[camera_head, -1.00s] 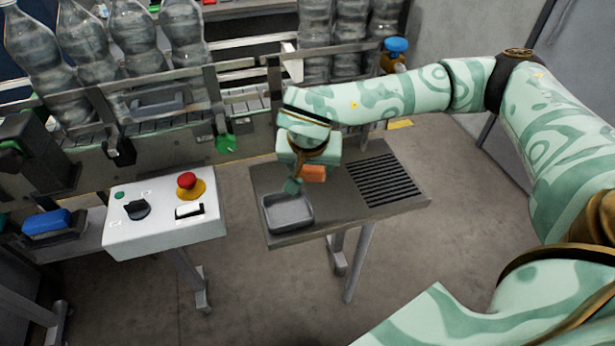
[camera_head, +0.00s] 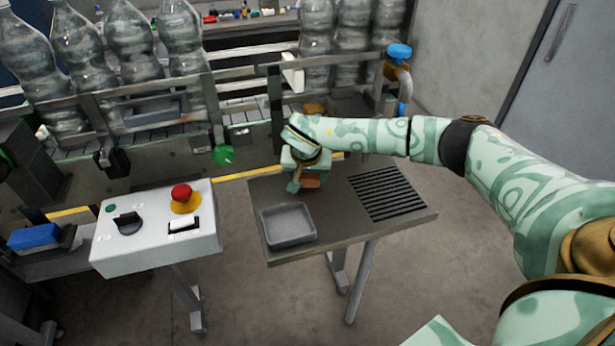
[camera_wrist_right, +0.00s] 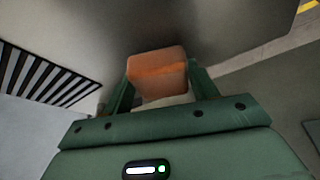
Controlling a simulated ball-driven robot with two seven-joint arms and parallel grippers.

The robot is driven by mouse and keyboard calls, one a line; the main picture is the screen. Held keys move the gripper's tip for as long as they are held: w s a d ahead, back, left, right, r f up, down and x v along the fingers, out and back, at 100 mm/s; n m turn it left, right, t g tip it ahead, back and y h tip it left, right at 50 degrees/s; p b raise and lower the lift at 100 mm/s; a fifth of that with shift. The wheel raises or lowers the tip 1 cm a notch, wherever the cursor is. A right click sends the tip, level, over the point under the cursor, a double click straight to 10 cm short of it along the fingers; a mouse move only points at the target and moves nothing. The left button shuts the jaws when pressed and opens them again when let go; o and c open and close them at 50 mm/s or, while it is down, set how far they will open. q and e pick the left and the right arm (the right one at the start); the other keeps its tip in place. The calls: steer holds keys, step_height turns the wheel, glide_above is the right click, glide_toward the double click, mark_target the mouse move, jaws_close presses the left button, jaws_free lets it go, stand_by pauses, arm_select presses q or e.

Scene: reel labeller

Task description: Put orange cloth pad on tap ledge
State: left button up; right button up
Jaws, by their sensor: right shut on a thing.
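The orange cloth pad (camera_head: 311,181) is a small block, partly hidden under my right gripper (camera_head: 302,187) above the back part of a grey side table (camera_head: 340,225). In the right wrist view, the pad (camera_wrist_right: 157,72) sits between the two green fingers of the right gripper (camera_wrist_right: 160,88), which is shut on it. I cannot tell whether the pad touches the table. A tap with a blue handle (camera_head: 398,52) and brass body stands at the back right, beyond my right arm. I cannot tell which surface is the tap ledge. My left gripper is not in view.
An empty grey tray (camera_head: 288,240) lies at the table's front left, and a slotted black grate (camera_head: 387,190) at its right. A white control box (camera_head: 150,250) with a red button stands to the left. Clear bottles (camera_head: 135,45) line the conveyor behind.

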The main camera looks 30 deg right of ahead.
steer(key=shift+f, duration=0.35)
steer(key=o, duration=1)
steer(key=shift+f, duration=0.1)
steer(key=shift+o, duration=0.2)
steer(key=p+v, duration=0.3)
steer(key=v, duration=0.9)
steer(key=shift+r, duration=0.25)
steer(key=shift+w, duration=0.1)
